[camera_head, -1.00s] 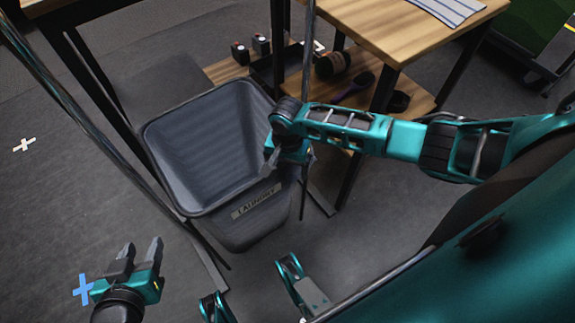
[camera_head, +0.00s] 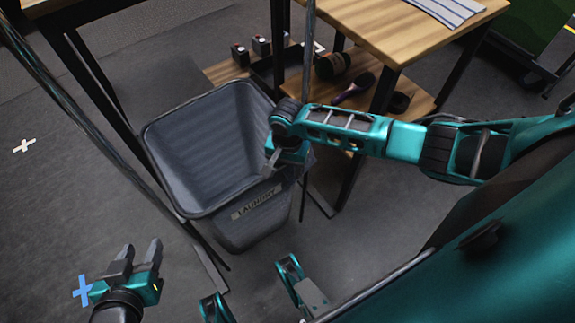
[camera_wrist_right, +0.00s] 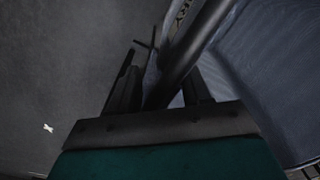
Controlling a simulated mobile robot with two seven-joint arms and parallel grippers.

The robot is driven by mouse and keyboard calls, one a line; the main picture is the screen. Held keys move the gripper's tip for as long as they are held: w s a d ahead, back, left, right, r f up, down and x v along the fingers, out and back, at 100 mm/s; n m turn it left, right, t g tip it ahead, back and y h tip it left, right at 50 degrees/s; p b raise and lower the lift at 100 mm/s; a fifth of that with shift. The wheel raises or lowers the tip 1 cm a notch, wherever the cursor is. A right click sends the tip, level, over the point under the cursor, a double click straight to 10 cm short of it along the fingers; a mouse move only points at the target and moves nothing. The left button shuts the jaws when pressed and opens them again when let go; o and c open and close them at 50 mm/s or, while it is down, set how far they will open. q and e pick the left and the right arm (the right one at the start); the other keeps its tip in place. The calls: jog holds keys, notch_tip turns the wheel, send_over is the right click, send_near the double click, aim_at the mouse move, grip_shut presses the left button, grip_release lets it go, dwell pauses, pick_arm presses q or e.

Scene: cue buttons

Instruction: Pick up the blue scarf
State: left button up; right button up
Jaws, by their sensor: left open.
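I see no blue scarf in either view. The dark grey laundry bin (camera_head: 178,185) stands on the floor in the middle of the head view, and its visible inside looks empty. My right gripper (camera_head: 270,168) is at the bin's right rim, pointing down. In the right wrist view its fingers (camera_wrist_right: 160,85) are apart, with the bin's dark rim (camera_wrist_right: 198,45) running between them. I cannot tell whether they touch it. My left gripper (camera_head: 139,262) is open and empty, low at the left, in front of the bin.
A wooden table (camera_head: 365,22) with a striped cloth (camera_head: 446,8) is at the top right. Its lower shelf holds a dark cylinder (camera_head: 333,66), a brush (camera_head: 354,87) and small boxes (camera_head: 240,55). Dark metal posts stand around the bin.

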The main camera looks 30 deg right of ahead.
pick_arm(q)
jog(key=shift+w, duration=0.1)
pick_arm(e)
jog(key=shift+s+d+f, duration=0.1)
jog(key=shift+s+d, duration=0.05)
jog(key=shift+s, duration=0.05)
jog(key=c, duration=0.6)
notch_tip(320, 180, up, 7)
jog(key=p, duration=0.8)
jog(key=shift+c, duration=0.4)
jog(key=shift+r+p, duration=0.65)
jog(key=shift+p, duration=0.2)
grip_shut()
pick_arm(q)
notch_tip(320, 180, up, 10)
jog(key=s+a+y+p, duration=0.1)
jog(key=a+p, duration=0.2)
jog(key=p, duration=0.1)
jog(key=shift+s+f, duration=0.2)
jog(key=shift+s, duration=0.2)
pick_arm(e)
notch_tip(320, 180, up, 4)
jog(key=shift+w+f, duration=0.1)
jog(key=shift+w, duration=0.05)
